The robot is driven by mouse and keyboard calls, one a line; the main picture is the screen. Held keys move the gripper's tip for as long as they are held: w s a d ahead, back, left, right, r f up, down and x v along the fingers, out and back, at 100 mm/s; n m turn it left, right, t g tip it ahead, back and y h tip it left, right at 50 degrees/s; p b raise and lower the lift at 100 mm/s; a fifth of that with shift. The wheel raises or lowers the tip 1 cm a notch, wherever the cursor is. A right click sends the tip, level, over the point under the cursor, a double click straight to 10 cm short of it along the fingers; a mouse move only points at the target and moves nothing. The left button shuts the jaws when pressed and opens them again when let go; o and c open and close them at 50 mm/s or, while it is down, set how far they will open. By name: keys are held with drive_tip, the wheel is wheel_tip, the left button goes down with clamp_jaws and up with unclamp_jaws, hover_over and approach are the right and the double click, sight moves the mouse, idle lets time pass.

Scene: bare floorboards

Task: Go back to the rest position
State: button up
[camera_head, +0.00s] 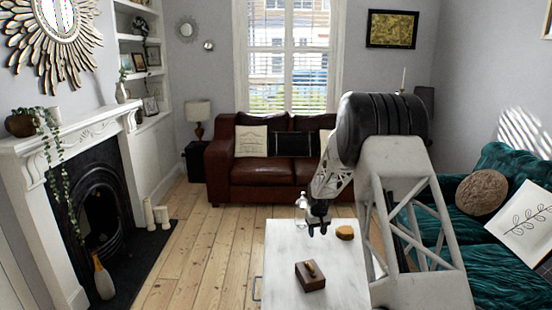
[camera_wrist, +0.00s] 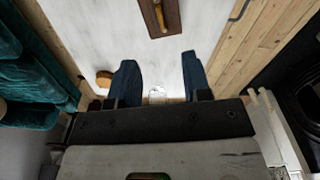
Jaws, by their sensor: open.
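My gripper (camera_head: 318,228) hangs above the far part of the white table (camera_head: 285,250), near a clear bottle (camera_head: 301,207). In the wrist view the two dark blue fingers of my gripper (camera_wrist: 160,62) are spread apart with nothing between their tips. The white tabletop (camera_wrist: 95,30) lies below them. The bottle, partly hidden, shows as a pale round shape (camera_wrist: 157,92) between the finger bases.
A dark brown block (camera_head: 310,283) with a golden-brown piece on it sits near the table's front. A round orange-brown item (camera_head: 345,232) lies right of my gripper. A red-brown sofa (camera_head: 262,170) stands behind, a teal sofa (camera_head: 477,228) right, a fireplace (camera_head: 95,190) left. Floorboards between are clear.

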drive_tip(key=s+r+m+t, duration=0.1)
drive_tip(key=s+r, duration=2.6)
drive_tip(key=s, duration=0.3)
drive_tip(key=s+d+r+m+t, duration=0.1)
drive_tip(key=s+r, duration=0.1)
drive_tip(key=s, duration=3.4)
drive_tip(key=shift+s+d+r+m, duration=0.15)
drive_tip(key=shift+s+m, duration=0.2)
drive_tip(key=shift+m, duration=0.05)
